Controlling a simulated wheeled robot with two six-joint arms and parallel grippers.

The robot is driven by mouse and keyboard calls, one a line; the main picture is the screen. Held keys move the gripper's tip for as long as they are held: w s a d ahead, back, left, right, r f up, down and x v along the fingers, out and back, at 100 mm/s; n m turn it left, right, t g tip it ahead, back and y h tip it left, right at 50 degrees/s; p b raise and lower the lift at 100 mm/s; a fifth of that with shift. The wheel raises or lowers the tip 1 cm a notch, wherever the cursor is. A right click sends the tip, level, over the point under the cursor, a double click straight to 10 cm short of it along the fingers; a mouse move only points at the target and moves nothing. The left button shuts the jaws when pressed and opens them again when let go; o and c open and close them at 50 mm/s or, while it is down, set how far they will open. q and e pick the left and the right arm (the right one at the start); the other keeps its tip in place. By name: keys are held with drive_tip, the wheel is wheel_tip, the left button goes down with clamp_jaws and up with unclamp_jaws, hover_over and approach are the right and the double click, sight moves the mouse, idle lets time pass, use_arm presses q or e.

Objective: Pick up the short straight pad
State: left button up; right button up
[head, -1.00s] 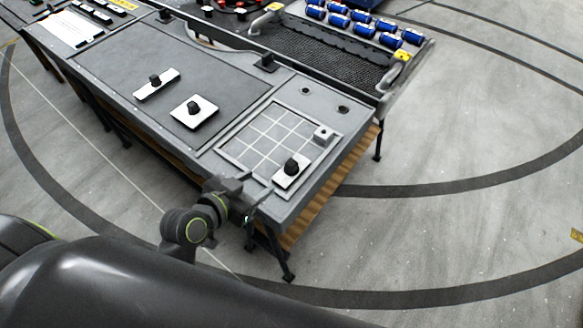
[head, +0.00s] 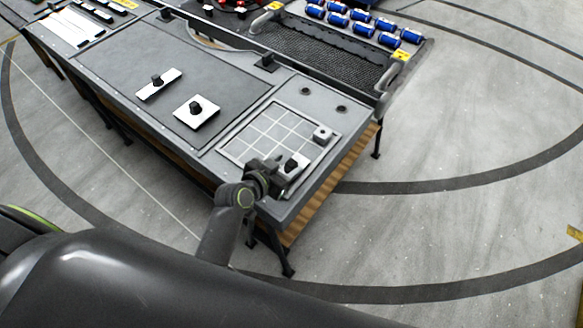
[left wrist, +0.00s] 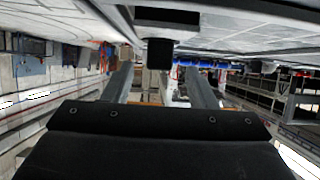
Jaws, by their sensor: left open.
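A short white pad with a black knob (head: 292,166) lies on the gridded plate at the near right corner of the bench; I take it for the short straight pad. My left gripper (head: 279,169) is beside it, covering its left part. In the left wrist view, the open fingers (left wrist: 160,85) point toward a black knob (left wrist: 158,53), which shows between and beyond them. Nothing is visibly held. Whether the fingers touch the knob cannot be told. My right gripper is not in view.
Two other white pads with black knobs, a narrow one (head: 158,84) and a wider one (head: 197,111), lie on the dark panel. Floor right of the bench is clear.

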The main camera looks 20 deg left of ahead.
sight(290, 164)
use_arm(q)
drive_tip(key=shift+p+x, duration=0.7)
drive_tip(key=shift+x, duration=1.75)
drive_tip(key=c, duration=1.1)
